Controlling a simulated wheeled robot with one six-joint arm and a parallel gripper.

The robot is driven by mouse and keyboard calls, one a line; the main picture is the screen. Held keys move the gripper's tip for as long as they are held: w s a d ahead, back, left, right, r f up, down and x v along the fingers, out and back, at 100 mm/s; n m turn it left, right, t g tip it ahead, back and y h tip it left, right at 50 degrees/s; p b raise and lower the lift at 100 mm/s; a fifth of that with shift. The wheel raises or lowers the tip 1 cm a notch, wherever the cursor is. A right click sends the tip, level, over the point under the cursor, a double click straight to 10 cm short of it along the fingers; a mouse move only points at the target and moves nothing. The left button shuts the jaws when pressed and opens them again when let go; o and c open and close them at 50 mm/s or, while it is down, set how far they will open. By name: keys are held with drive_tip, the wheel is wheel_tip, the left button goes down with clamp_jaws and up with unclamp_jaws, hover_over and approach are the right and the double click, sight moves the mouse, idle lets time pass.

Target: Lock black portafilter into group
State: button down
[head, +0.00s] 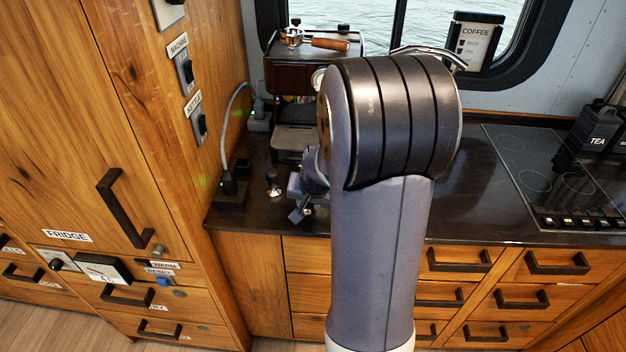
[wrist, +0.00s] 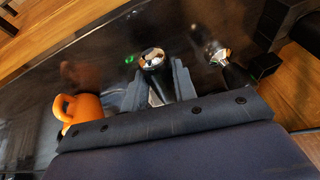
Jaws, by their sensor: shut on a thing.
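In the wrist view my gripper (wrist: 159,72) is shut on a black handle with a shiny chrome end, which I take to be the black portafilter (wrist: 153,60). A second portafilter with a wooden handle (head: 330,43) lies on top of the machine.
A small black-and-chrome upright piece (head: 272,183) stands left of my gripper; it also shows in the wrist view (wrist: 218,57). An orange mug (wrist: 82,110) is at left there. A black socket box (head: 231,190) and tall wooden cabinet (head: 95,120) bound the left.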

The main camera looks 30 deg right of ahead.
drive_tip(key=shift+r+p, duration=1.35)
drive_tip(key=shift+r, duration=0.8)
